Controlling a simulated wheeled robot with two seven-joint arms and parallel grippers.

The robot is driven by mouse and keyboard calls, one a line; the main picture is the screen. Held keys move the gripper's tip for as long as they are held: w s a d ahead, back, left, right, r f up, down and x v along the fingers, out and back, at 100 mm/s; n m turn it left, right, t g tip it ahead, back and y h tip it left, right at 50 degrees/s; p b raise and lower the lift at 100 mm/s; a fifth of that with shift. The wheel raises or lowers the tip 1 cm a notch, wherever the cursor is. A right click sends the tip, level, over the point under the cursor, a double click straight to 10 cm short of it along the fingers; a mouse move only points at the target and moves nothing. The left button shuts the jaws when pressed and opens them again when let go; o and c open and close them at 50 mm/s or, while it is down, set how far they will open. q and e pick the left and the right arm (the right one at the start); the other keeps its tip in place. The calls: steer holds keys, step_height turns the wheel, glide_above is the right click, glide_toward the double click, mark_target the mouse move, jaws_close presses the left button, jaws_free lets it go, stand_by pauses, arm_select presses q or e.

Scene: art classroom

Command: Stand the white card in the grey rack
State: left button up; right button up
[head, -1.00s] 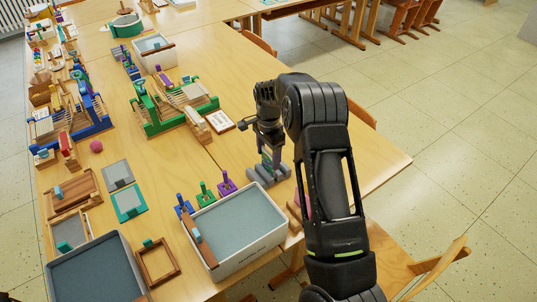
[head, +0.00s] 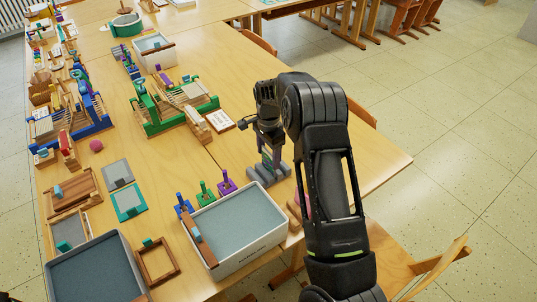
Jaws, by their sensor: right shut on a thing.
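The grey rack (head: 270,174) stands on the table beyond the white-walled tray, near the table's right side. My right gripper (head: 270,157) points down right over the rack, with its fingers close to the slots. It is shut on a thin card, mostly hidden by the fingers; its face and colour are not clear. Small green and purple patches show between the fingers and the rack. I cannot tell whether the card touches the rack. A flat white sheet with small marks (head: 220,121) lies on the table to the left of my gripper. My left gripper is not in view.
A white-walled tray (head: 240,262) stands in front of the rack. Blue, green and purple handled stamps (head: 204,191) stand left of the rack.

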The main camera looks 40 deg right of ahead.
steer(key=shift+f+b, duration=0.55)
steer(key=shift+f, duration=0.15)
stand_by(0.7)
steer(key=o, duration=1.2)
step_height(320, 180, up, 7)
steer(key=shift+f+b, duration=0.1)
steer(key=shift+b, duration=0.65)
steer(key=shift+r, duration=0.55)
steer(key=shift+f, duration=0.1)
